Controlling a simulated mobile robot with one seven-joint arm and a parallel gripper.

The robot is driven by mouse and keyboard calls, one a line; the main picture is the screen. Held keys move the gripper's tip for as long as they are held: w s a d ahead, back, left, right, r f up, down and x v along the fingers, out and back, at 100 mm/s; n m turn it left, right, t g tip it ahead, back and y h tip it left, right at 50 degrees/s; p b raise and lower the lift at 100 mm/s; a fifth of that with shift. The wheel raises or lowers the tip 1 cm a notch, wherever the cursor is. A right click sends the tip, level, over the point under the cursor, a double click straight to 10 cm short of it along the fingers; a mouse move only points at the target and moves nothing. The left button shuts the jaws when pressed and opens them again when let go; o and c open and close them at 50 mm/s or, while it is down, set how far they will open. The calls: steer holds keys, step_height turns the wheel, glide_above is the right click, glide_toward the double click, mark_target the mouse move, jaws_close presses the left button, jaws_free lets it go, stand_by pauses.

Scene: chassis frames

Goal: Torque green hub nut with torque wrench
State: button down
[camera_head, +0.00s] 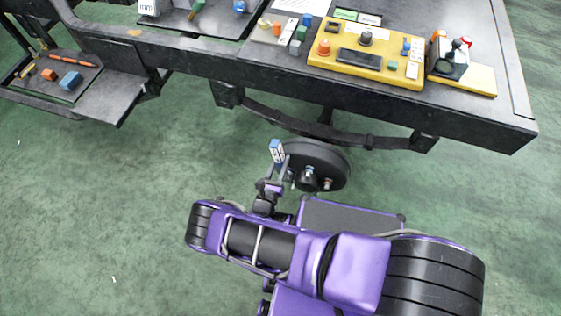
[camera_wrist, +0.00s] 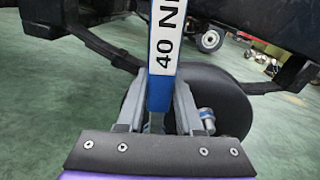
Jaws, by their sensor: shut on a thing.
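The torque wrench (camera_head: 277,151) is blue and white, and its handle reads "40 N" in the wrist view (camera_wrist: 165,45). My gripper (camera_head: 275,176) is shut on this handle, which stands up between the two grey fingers (camera_wrist: 160,112) in the wrist view. A dark round wheel or hub (camera_head: 325,158) is under the chassis, just right of my gripper. It shows behind the fingers in the wrist view (camera_wrist: 228,105). I cannot make out a green nut. The wrench's lower end is hidden.
A dark chassis frame (camera_head: 185,58) with a leaf spring (camera_head: 350,138) hangs over the wheel. A yellow panel (camera_head: 320,60) and small parts lie on top. A side tray (camera_head: 90,98) holds an orange and a blue block. The green floor (camera_head: 100,200) is open at left.

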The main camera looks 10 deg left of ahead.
steer(key=shift+w+a+f+n+b, duration=0.1)
steer(key=shift+a+f+n+b, duration=0.05)
steer(key=shift+a+n+b, duration=0.45)
steer(key=shift+a+f+n+b, duration=0.1)
steer(key=shift+a+n+b, duration=0.4)
steer(key=shift+b, duration=0.1)
steer(key=shift+s+a, duration=0.1)
steer(key=shift+s, duration=1.5)
steer(key=s, duration=0.4)
steer(key=shift+s+a, duration=0.2)
steer(key=shift+s, duration=0.2)
